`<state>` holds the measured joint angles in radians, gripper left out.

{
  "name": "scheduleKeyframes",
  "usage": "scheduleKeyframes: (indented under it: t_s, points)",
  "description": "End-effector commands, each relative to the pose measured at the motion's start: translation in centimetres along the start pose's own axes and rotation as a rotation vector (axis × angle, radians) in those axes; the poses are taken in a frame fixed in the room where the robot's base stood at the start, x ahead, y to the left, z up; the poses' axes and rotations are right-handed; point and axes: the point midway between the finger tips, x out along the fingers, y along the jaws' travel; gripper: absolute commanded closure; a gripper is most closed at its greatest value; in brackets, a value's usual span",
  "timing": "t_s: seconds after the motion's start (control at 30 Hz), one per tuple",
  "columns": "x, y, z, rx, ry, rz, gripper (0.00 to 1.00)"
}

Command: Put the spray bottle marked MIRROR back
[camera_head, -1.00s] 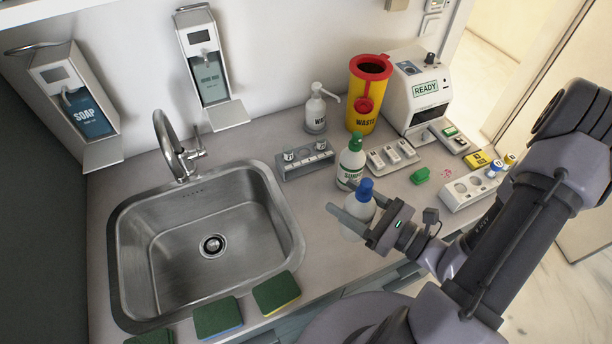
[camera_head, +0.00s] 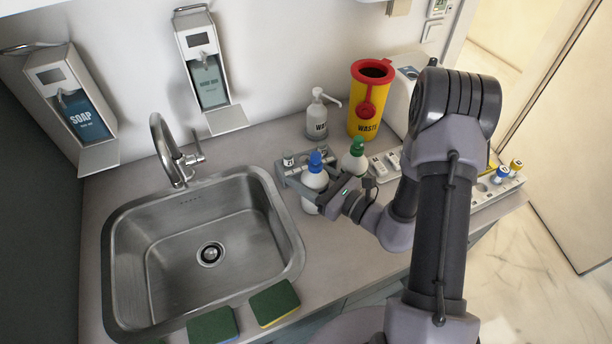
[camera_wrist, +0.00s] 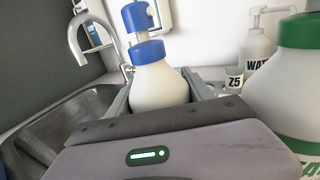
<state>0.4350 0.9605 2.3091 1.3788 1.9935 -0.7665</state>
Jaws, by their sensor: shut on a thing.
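A white spray bottle with a blue top (camera_head: 314,176) is in my gripper (camera_head: 318,192), upright, just right of the sink. My gripper is shut on its body, with one finger on each side in the wrist view, where the bottle (camera_wrist: 158,82) fills the middle. No marking on this bottle can be read. A second white bottle with a green top (camera_head: 353,160) stands close to the right of my gripper, and also shows in the wrist view (camera_wrist: 290,90). A grey rack (camera_head: 290,170) with small labelled pots stands behind the held bottle, partly hidden by it.
A sink (camera_head: 205,250) lies left of the gripper. A white pump bottle (camera_head: 317,118) and a yellow waste bin (camera_head: 367,105) stand at the back. Sponges (camera_head: 273,302) lie at the front edge. My arm hides much of the right counter.

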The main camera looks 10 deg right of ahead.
Motion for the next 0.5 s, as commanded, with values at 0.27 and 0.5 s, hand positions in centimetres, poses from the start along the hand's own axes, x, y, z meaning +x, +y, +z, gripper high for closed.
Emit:
scheduleKeyframes:
  t_s: [0.27, 0.5]
  points:
    - [-0.02, -0.04, -0.17, -0.001, -0.001, -0.001, 1.00]
    - [-0.03, -0.02, -0.09, -0.001, 0.000, 0.000, 0.18]
